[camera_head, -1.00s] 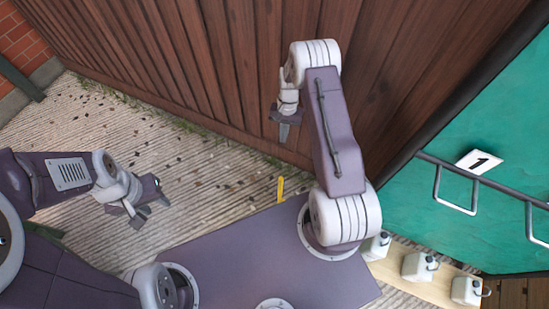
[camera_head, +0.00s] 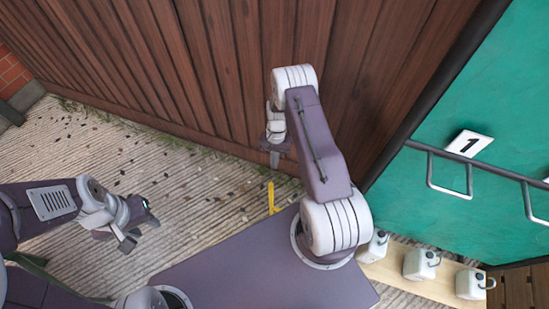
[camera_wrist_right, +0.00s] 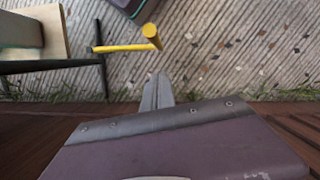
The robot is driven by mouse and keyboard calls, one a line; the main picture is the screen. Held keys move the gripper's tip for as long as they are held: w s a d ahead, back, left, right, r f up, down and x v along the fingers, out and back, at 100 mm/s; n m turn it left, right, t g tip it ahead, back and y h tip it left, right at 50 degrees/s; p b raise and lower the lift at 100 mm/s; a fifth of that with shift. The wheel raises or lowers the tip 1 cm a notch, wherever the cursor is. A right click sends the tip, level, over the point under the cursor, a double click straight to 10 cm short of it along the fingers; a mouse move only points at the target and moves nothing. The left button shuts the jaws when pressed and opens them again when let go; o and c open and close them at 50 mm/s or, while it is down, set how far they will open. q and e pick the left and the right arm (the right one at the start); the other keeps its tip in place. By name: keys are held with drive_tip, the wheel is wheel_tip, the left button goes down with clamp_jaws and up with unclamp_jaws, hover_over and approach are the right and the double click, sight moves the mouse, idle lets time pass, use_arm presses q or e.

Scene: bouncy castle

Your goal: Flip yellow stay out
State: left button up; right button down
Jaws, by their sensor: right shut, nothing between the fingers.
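The yellow stay (camera_head: 271,197) stands up just beyond the edge of my purple base in the head view. In the right wrist view the yellow stay (camera_wrist_right: 125,47) runs sideways from a dark bar to a rounded free end. My right gripper (camera_head: 274,158) is shut and empty, pointing down above and close to the stay in the head view. In the right wrist view the shut right fingertips (camera_wrist_right: 158,80) are just below the stay's free end, with no clear contact. My left gripper (camera_head: 131,240) hangs over the ground at left, apart from the stay; its fingers look parted.
A brown plank wall (camera_head: 190,60) stands close behind my right arm. A green panel (camera_head: 495,110) with metal handles and a number 1 plate (camera_head: 469,143) is at right. White jugs (camera_head: 421,264) stand on a pale board (camera_head: 385,268). The pebbled ground at left is free.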

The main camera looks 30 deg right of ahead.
drive_tip(key=shift+s+a+f+b, duration=0.2)
drive_tip(key=shift+s+a+f, duration=0.55)
drive_tip(key=shift+s, duration=0.2)
drive_tip(key=shift+s+a+f+b, duration=0.15)
drive_tip(key=shift+s+a+f, duration=0.6)
drive_tip(key=shift+s, duration=0.15)
